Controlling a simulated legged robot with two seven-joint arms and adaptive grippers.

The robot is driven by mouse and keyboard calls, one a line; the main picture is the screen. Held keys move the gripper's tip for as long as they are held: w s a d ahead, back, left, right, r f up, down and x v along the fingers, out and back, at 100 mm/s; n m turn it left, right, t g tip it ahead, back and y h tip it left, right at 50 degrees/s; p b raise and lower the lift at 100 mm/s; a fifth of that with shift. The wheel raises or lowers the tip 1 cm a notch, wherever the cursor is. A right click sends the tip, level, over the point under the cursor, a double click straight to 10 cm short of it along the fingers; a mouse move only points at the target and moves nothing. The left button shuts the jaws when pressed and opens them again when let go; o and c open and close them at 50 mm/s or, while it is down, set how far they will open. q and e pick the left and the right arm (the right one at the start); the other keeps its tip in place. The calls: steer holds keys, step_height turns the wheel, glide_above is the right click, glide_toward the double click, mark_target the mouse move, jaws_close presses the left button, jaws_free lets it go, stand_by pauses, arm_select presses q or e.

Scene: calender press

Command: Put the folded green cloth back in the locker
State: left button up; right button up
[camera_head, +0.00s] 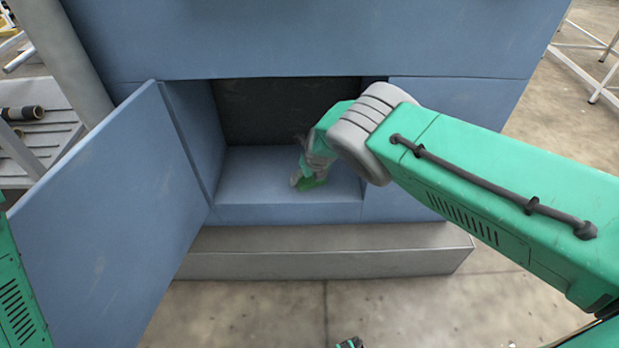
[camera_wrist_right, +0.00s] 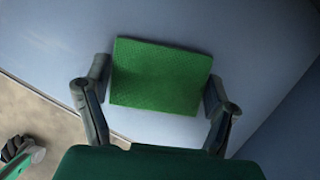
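The folded green cloth (camera_head: 312,183) is low inside the open locker (camera_head: 245,180), towards the right of its floor. In the right wrist view the cloth (camera_wrist_right: 160,76) is a flat green rectangle. My right gripper (camera_head: 306,172) reaches into the locker from the right. In the wrist view its two fingers (camera_wrist_right: 156,88) stand against opposite edges of the cloth and appear closed on it. Whether the cloth touches the locker floor is not clear.
The blue locker door (camera_head: 110,215) stands wide open to the left. A grey plinth (camera_head: 330,250) runs below the locker opening. A rack with dark rolls (camera_head: 22,113) stands at the far left. The locker floor left of the cloth is clear.

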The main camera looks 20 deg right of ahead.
mark_target(311, 180)
steer(key=shift+o, duration=1.3)
steer(key=shift+s+a+f, duration=0.1)
steer(key=shift+a, duration=0.05)
steer(key=shift+a+r, duration=0.25)
steer(key=shift+a, duration=0.1)
steer(key=p+v, duration=0.2)
steer(key=v, duration=0.1)
steer(key=p+v, duration=0.1)
steer(key=shift+d+r+p, duration=0.4)
arm_select(q)
step_height(311, 180, up, 7)
steer(key=p, duration=0.3)
steer(key=shift+a+r+p, duration=0.15)
steer(key=shift+a+p, duration=0.15)
steer(key=shift+p, duration=0.1)
arm_select(e)
steer(key=v, duration=0.7)
steer(key=shift+a, duration=0.2)
steer(key=shift+s+f, duration=0.1)
steer(key=shift+s, duration=0.05)
